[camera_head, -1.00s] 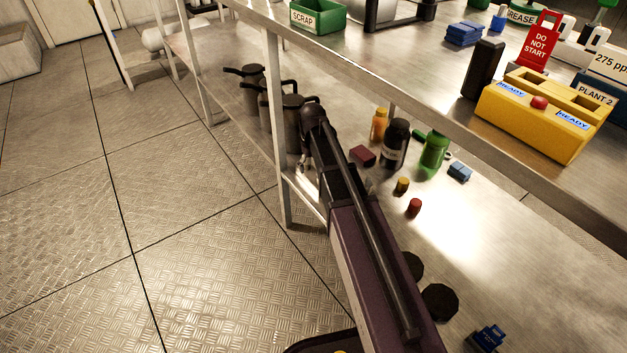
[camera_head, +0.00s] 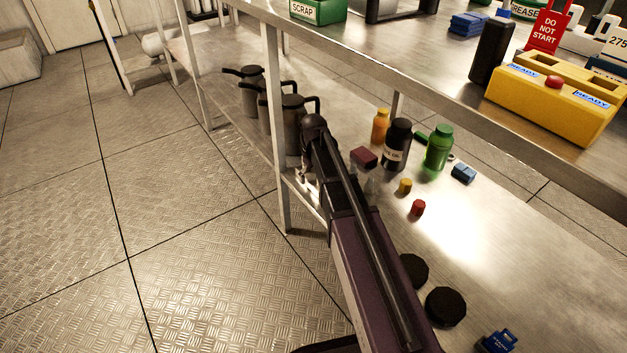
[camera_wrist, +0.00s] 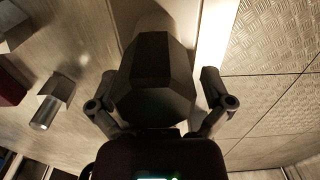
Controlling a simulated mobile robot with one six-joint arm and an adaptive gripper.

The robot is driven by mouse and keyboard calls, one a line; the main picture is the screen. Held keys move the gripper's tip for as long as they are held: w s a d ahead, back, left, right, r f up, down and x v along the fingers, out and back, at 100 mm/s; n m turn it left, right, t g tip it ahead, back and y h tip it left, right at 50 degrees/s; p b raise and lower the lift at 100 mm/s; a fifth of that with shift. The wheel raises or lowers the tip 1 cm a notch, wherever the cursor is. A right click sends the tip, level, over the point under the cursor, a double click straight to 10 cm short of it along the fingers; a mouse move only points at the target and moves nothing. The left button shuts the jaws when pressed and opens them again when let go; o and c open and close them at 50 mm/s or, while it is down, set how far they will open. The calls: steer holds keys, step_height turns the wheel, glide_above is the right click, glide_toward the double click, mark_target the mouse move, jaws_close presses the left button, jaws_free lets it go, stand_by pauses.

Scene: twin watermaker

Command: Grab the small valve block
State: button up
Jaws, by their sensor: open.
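My gripper (camera_wrist: 157,88) is open, its two dark fingers spread either side of a dark faceted body in the wrist view. I cannot tell whether that body is part of my gripper or a thing beyond it. In the head view my gripper (camera_head: 308,168) points down at the lower shelf's front edge, partly hidden by my arm. A small grey metal block with a round stub (camera_wrist: 53,97), possibly the valve block, lies left of my fingers, apart from them. In the head view a greyish block (camera_head: 368,180) shows beside my arm, partly hidden.
Dark canisters (camera_head: 292,125) stand close behind my gripper. A maroon block (camera_head: 364,156), an orange bottle (camera_head: 380,126), a black bottle (camera_head: 397,146) and a green bottle (camera_head: 438,149) stand to the right. A table leg (camera_head: 281,150) is close by. The upper tabletop overhangs the shelf.

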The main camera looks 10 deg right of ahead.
mark_target(313, 176)
steer(key=c, duration=1.1)
steer(key=shift+r, duration=0.15)
steer(key=shift+c, duration=0.2)
steer(key=shift+r+p, duration=1.65)
steer(key=shift+p, duration=0.2)
steer(key=s+a+r+p, duration=0.1)
steer(key=s+a, duration=0.1)
steer(key=s, duration=1.3)
steer(key=shift+s+a+r, duration=0.2)
steer(key=shift+s, duration=0.2)
